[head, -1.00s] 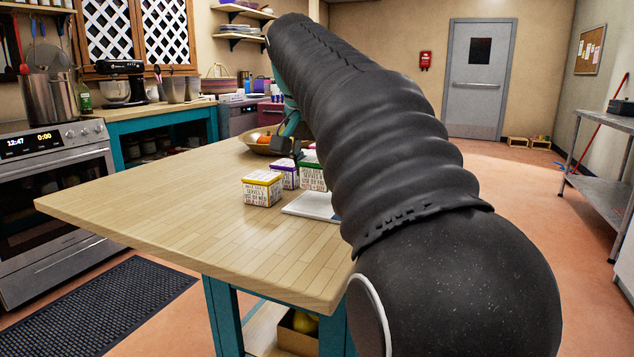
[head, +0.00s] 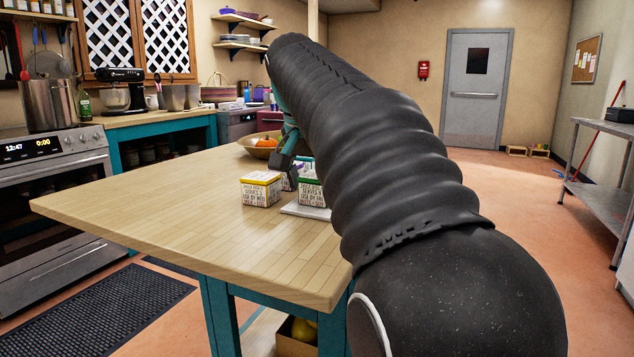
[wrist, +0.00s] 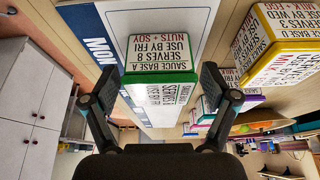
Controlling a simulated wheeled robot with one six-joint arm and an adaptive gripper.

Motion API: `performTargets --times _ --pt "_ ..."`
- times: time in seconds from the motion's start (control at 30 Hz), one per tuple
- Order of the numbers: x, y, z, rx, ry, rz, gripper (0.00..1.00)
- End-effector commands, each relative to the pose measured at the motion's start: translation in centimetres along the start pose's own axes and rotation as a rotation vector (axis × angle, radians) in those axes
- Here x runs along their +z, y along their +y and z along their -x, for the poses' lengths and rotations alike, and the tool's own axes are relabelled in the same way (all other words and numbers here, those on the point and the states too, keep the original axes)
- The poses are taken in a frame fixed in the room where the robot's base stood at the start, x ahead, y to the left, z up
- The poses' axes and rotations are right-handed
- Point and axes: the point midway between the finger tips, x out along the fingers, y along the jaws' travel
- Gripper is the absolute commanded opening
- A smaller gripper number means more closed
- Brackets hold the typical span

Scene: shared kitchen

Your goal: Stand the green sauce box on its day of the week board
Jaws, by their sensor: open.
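The green-edged sauce box (head: 312,193) stands upright at the white board (head: 300,210) on the table, partly hidden by my arm. In the wrist view the green box (wrist: 163,70) lies ahead between my fingers, its label reading "USE BY FRI". My gripper (wrist: 152,92) is open, with a gap on each side of the box. In the head view my gripper (head: 284,162) is just left of and above the box. The board (wrist: 105,52) shows "MON" on a blue strip beside the box; its other day names are not readable.
A yellow-edged box (head: 261,190) stands left of the board, and is close on the right in the wrist view (wrist: 278,48). A purple-edged box (head: 289,183) is partly hidden behind. A fruit bowl (head: 258,148) is farther back. The table's near left is clear.

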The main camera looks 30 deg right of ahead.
Motion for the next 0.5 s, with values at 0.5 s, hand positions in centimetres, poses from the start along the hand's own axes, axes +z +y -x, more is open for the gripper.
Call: performTargets --times 0.5 --pt "-0.3 -0.1 6.5 -0.003 0.002 0.001 0.86"
